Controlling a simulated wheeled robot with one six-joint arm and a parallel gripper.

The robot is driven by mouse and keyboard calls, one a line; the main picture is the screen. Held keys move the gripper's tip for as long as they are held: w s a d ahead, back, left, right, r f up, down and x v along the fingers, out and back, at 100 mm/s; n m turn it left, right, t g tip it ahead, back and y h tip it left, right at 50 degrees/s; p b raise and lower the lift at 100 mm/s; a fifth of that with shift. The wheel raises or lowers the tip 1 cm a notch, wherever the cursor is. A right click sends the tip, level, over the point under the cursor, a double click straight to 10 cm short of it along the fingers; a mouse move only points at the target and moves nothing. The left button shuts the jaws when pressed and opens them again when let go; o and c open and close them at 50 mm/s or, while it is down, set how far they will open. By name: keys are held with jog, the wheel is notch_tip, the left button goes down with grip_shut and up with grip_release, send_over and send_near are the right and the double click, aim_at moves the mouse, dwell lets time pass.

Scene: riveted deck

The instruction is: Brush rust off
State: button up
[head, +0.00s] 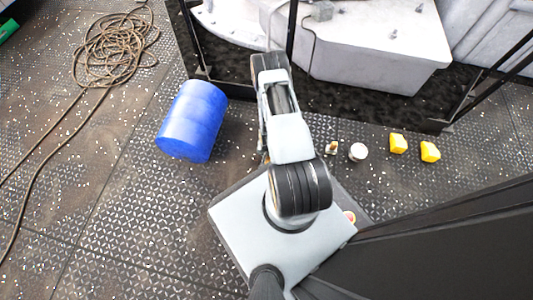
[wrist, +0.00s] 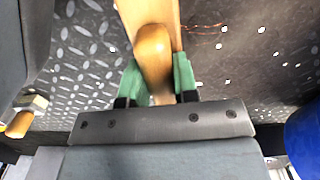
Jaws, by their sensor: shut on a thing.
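In the wrist view, my gripper (wrist: 157,82) has green finger pads closed on a smooth tan wooden handle (wrist: 153,45). The handle looks like part of a brush; no bristles show. It runs up out of the top of the picture. In the head view my arm reaches up toward the white machinery, and the gripper and the handle are hidden behind it. The deck (head: 120,200) has brownish staining among its raised tread marks. I cannot tell which patch is the rust to brush.
A blue drum (head: 192,120) lies left of my arm. A coiled rope (head: 115,45) lies at upper left. A black-railed white machine (head: 375,45) stands ahead. A white round can (head: 358,152) and two yellow blocks (head: 398,143) (head: 430,152) sit at right.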

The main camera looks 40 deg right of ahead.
jog(key=shift+s+d, duration=0.9)
jog(key=shift+s, duration=0.45)
jog(key=shift+s+f, duration=0.15)
jog(key=shift+f, duration=0.1)
jog(key=shift+w+a+r, duration=0.1)
jog(key=shift+w+a, duration=0.7)
jog(key=shift+w, duration=0.25)
jog(key=shift+w+a+r, duration=0.1)
jog(key=shift+w+a, duration=0.65)
jog(key=shift+w, duration=0.25)
jog(key=shift+w+a+r, duration=0.1)
jog(key=shift+w+a, duration=0.7)
jog(key=shift+w, duration=0.25)
jog(key=shift+w+a+f, duration=0.1)
jog(key=shift+w+a, duration=1.25)
jog(key=shift+w, duration=0.1)
notch_tip(320, 180, up, 6)
jog(key=p, duration=0.4)
